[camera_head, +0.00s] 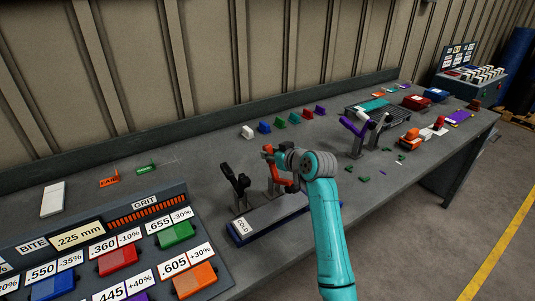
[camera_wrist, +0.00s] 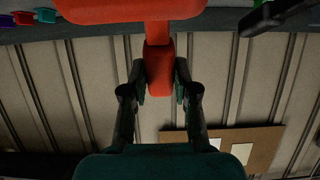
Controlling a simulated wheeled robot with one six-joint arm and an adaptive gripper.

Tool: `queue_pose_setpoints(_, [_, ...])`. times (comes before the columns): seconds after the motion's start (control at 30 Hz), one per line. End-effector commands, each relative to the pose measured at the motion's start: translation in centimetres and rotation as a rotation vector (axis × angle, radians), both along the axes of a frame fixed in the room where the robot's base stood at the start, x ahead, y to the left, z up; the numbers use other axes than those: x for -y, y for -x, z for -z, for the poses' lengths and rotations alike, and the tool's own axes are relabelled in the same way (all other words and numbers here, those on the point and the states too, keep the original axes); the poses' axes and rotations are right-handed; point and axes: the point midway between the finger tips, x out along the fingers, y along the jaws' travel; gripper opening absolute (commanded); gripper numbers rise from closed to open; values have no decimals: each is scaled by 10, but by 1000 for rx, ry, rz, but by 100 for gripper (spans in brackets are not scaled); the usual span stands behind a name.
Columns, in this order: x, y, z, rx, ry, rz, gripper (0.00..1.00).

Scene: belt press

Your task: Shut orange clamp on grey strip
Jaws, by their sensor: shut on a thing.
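The orange clamp (camera_head: 283,179) stands at the back edge of a long grey strip-like block (camera_head: 280,212) with a blue base and a "COLD" label. Its lever stands raised. My gripper (camera_head: 268,152) is at the top of this lever. In the wrist view the orange-red lever (camera_wrist: 158,70) lies between my two fingers (camera_wrist: 159,92), which are closed on it. Part of the clamp and the block's right end are hidden behind my arm. I cannot tell a separate grey strip from the block's grey top.
A black clamp (camera_head: 235,184) stands left of the orange one, with its handle up. A purple-handled clamp (camera_head: 354,126) stands to the right at another station. A panel of coloured buttons (camera_head: 120,258) fills the lower left. Small coloured blocks (camera_head: 264,127) line the bench behind.

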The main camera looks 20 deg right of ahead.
Motion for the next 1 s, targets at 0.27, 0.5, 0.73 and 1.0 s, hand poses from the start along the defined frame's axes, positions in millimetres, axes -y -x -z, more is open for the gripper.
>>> queue_pose_setpoints(0.27, [7, 21, 2, 199, -67, 2, 0])
queue_pose_setpoints(0.5, [11, 32, 2, 310, -102, 2, 0])
queue_pose_setpoints(0.73, [12, 36, 1, 357, -117, 0, 0])
queue_pose_setpoints(1.0, [12, 36, 2, 367, -118, 0, 0])
